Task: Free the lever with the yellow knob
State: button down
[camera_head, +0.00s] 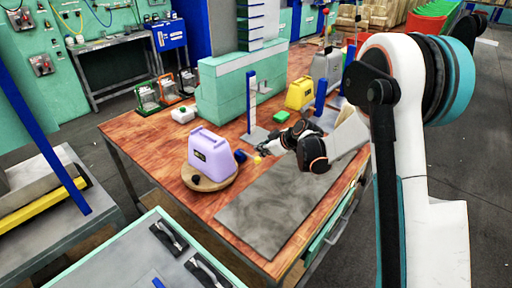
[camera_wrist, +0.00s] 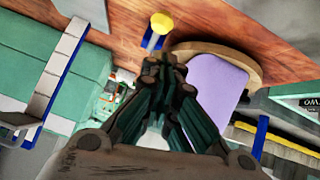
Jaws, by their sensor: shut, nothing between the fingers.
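The yellow knob (camera_wrist: 161,22) shows in the wrist view just ahead of my fingertips, with a short pale lever stem (camera_wrist: 152,42) below it. It also shows in the head view as a small yellow spot (camera_head: 257,160) just left of my gripper (camera_head: 272,149). In the wrist view my gripper (camera_wrist: 165,66) is shut and empty, its tips close to the stem; I cannot tell whether they touch. The lever's lower end is hidden by my fingers. A lilac press-like body (camera_head: 210,155) stands on a round wooden board (camera_head: 188,178), left of the knob.
A grey mat (camera_head: 272,208) lies at the table's front. Bare wooden tabletop (camera_head: 150,133) lies at the left.

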jog(key=shift+s+d+r+p, duration=0.2)
jog(key=shift+s+d+r, duration=0.1)
jog(key=shift+s+d, duration=0.55)
jog(key=shift+s+d+r+p, duration=0.2)
jog(key=shift+s+d+r, duration=0.1)
jog(key=shift+s+d, duration=0.55)
jog(key=shift+s+a+r, duration=0.1)
